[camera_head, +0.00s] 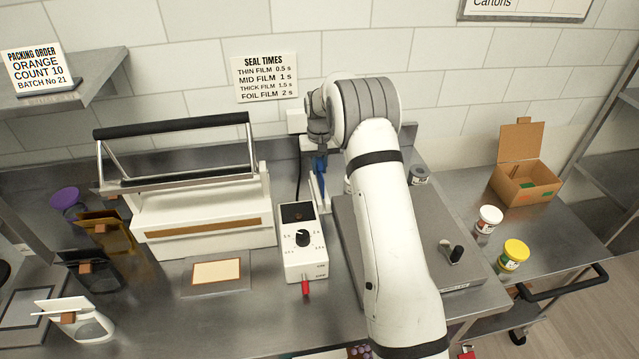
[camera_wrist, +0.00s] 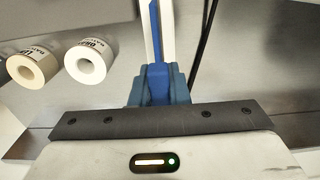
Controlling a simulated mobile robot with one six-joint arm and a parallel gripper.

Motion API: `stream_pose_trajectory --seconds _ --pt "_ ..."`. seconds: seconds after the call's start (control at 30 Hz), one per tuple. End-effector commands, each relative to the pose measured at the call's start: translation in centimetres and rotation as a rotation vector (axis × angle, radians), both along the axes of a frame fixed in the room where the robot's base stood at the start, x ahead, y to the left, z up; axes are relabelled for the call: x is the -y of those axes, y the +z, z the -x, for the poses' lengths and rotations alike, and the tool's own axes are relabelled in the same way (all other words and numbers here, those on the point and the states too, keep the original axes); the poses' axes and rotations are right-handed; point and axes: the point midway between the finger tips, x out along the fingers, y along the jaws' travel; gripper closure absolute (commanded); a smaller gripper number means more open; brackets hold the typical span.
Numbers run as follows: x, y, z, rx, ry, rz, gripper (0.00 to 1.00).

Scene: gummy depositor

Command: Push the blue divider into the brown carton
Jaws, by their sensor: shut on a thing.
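My gripper (camera_head: 319,172) is left of my forearm, in front of the tiled wall, above the back of the steel counter. In the wrist view its blue fingers (camera_wrist: 160,88) are shut on a narrow piece with a blue stripe and pale sides, which I take for the blue divider (camera_wrist: 156,38). Most of the divider is hidden or seen edge-on. The brown carton (camera_head: 541,187) stands at the far right on a lower steel table, with its back flap up. Some green shows inside it. My gripper is well left of the carton.
A white sealer (camera_head: 205,235) and a control box (camera_head: 303,262) with a red lever stand left of my arm. A white-lidded jar (camera_head: 488,221) and a yellow-lidded jar (camera_head: 513,255) stand before the carton. Two label rolls (camera_wrist: 84,62) show in the wrist view.

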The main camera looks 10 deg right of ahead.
Motion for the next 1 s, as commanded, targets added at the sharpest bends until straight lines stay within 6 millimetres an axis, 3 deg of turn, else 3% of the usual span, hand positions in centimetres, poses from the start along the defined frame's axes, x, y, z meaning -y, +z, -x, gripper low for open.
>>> stream_pose_trajectory --seconds 0.27,0.63,1.0 --pt "0.0 0.8 0.0 0.000 0.000 0.000 1.00" --pt "0.0 4.8 0.0 0.002 0.000 0.000 1.00" --pt "0.0 5.1 0.0 -0.001 0.000 0.000 1.00"
